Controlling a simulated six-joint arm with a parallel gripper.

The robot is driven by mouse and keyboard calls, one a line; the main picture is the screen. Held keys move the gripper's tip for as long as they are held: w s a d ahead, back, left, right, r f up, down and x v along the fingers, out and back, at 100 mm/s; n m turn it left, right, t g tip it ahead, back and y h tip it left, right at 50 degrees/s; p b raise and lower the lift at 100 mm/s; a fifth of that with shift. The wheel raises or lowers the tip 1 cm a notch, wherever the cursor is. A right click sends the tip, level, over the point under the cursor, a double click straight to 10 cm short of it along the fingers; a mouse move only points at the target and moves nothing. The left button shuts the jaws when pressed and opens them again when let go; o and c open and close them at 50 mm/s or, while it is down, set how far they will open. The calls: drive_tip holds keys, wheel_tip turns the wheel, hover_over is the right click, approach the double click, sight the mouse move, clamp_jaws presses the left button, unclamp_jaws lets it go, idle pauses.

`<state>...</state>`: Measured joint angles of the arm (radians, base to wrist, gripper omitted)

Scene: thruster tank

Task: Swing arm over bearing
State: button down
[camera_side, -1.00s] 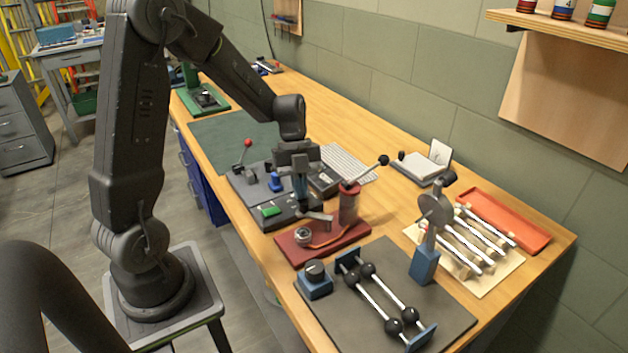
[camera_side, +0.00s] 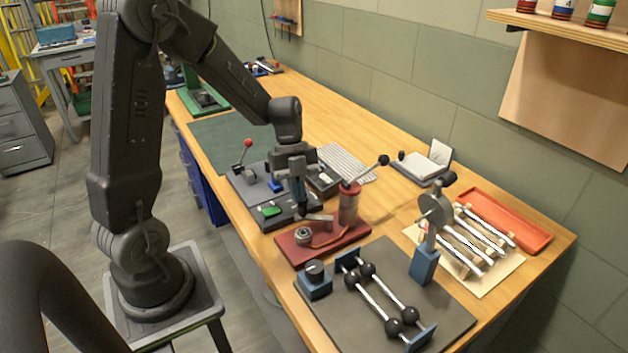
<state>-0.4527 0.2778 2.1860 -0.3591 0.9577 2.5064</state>
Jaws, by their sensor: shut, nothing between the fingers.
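A red press base (camera_side: 335,243) stands on the bench with a red and grey column (camera_side: 348,205) at its back right. A round metal bearing (camera_side: 303,236) sits at the base's left end. A short grey swing arm (camera_side: 318,218) reaches left from the column, above the base and behind the bearing in this view. A lever with a black ball knob (camera_side: 383,160) rises from the column's top. My gripper (camera_side: 303,213) points down, shut and empty, with its fingertips close to the swing arm's left end. I cannot tell whether they touch.
A grey board with a green block (camera_side: 270,211) lies just behind and left. A dark mat with a dumbbell-like rod stand (camera_side: 385,300) and a blue-based dial stand (camera_side: 425,265) is in front and right. An orange tray (camera_side: 505,222) is farther right.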

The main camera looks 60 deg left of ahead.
drive_tip(key=shift+s+d, duration=0.1)
drive_tip(key=shift+s, duration=0.1)
drive_tip(key=shift+s+d+n+t, duration=0.25)
drive_tip(key=shift+s+d+n, duration=0.05)
drive_tip(key=shift+n, duration=0.4)
drive_tip(key=shift+s+d+n+t, duration=0.25)
drive_tip(key=shift+d+n, duration=0.05)
drive_tip(key=shift+n, duration=0.4)
drive_tip(key=shift+d, duration=0.15)
drive_tip(key=shift+s+d, duration=0.4)
drive_tip(key=shift+d, duration=0.25)
drive_tip(key=s+a+r, duration=0.1)
drive_tip(key=a+r, duration=0.6)
drive_tip(key=r, duration=0.2)
drive_tip(key=shift+s+a+r, duration=0.2)
drive_tip(key=shift+s+a, duration=0.1)
drive_tip(key=shift+s, duration=0.05)
drive_tip(key=shift+d, duration=0.1)
